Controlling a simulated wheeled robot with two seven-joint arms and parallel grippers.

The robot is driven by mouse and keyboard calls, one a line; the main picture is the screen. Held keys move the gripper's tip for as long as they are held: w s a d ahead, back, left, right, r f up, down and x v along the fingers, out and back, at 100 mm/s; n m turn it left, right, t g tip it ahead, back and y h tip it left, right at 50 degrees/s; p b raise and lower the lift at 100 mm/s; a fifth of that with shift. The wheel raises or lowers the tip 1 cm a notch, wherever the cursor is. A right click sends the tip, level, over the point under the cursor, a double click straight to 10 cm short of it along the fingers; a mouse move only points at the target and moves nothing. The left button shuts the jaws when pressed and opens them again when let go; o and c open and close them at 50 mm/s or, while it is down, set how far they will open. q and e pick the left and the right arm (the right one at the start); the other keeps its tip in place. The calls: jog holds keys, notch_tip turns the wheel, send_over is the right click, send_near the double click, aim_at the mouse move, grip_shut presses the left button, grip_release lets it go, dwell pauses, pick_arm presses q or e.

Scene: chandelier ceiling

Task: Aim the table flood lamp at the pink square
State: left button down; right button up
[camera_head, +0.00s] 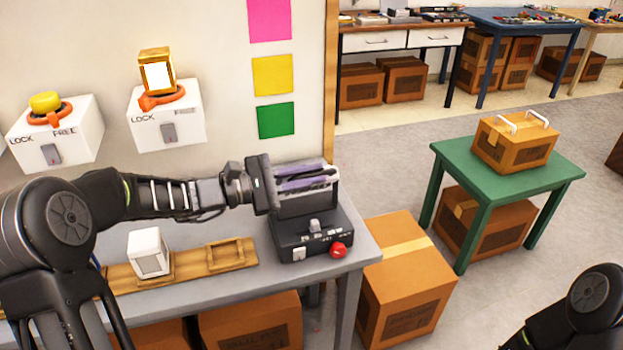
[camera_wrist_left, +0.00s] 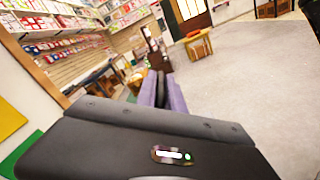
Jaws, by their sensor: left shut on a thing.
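The table flood lamp (camera_head: 307,234) is a black unit with a switch and a red knob on the right end of the grey table. Its dark, boxy head (camera_head: 306,204) is partly covered by my left gripper (camera_head: 322,178), whose purple-lined fingers lie across it, shut on it. The same fingers (camera_wrist_left: 163,95) show in the left wrist view, where the lamp is hard to make out. The pink square (camera_head: 269,18) is on the wall, above a yellow square (camera_head: 273,76) and a green square (camera_head: 276,120). My right gripper is out of view.
Two white wall boxes marked LOCK and FREE carry a yellow lamp (camera_head: 45,102) and a gold-framed lamp (camera_head: 157,75). A white cube (camera_head: 148,252) and wooden frame (camera_head: 225,253) are on the grey table. Cardboard boxes (camera_head: 405,285) and a green table (camera_head: 500,177) stand right.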

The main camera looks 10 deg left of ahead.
aim_at(292, 180)
pick_arm(q)
jog(key=c, duration=1.5)
grip_release()
jog(key=shift+a, duration=0.1)
jog(key=b+v, duration=0.1)
jog(key=v, duration=0.6)
jog(key=shift+s+a, duration=0.25)
jog(key=shift+f, duration=0.1)
